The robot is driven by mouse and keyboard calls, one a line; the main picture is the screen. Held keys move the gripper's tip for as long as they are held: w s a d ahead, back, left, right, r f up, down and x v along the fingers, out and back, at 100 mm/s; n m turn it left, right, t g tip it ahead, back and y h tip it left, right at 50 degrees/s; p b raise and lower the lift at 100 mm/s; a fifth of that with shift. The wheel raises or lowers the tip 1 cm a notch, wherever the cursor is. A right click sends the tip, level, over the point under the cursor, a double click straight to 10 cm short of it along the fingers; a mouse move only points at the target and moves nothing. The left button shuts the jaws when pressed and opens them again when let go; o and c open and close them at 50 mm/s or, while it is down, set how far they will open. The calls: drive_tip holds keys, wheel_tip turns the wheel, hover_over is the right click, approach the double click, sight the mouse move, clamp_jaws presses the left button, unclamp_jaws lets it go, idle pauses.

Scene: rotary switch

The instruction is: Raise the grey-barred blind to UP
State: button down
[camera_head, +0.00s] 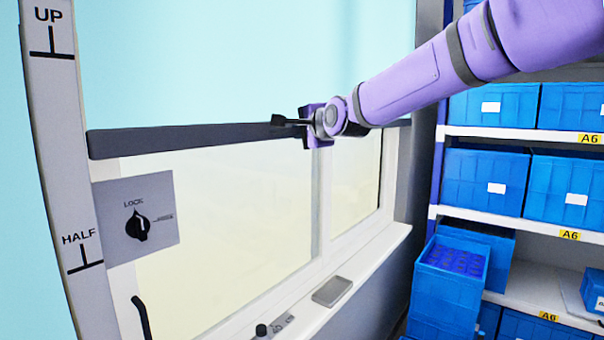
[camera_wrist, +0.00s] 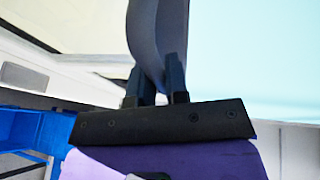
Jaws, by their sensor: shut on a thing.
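The light blue blind (camera_head: 230,60) hangs over the upper part of the window, with a dark grey bar (camera_head: 180,139) along its lower edge. The bar lies between the UP mark (camera_head: 50,42) and the HALF mark (camera_head: 82,252) on the white side strip. My gripper (camera_head: 284,121) is at the bar, right of its middle in the head view. In the wrist view, the two dark fingers of my gripper (camera_wrist: 159,78) are shut on the grey bar (camera_wrist: 147,45), which passes between them. The fingers hide part of the bar.
A grey plate with a black LOCK knob (camera_head: 138,225) sits below the bar at left. A black handle (camera_head: 142,318) and a small grey box (camera_head: 332,291) are lower down by the sill (camera_head: 370,262). Shelves with blue crates (camera_head: 485,182) stand at right.

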wheel_tip(320, 180, up, 12)
drive_tip(key=shift+a+f, duration=0.1)
drive_tip(key=shift+r, duration=0.8)
drive_tip(key=c, duration=1.2)
unclamp_jaws()
drive_tip(key=shift+o, duration=0.3)
drive_tip(key=shift+f, duration=0.1)
drive_tip(key=v, duration=1)
drive_tip(key=shift+s+d, duration=0.25)
drive_tip(key=shift+s, duration=0.05)
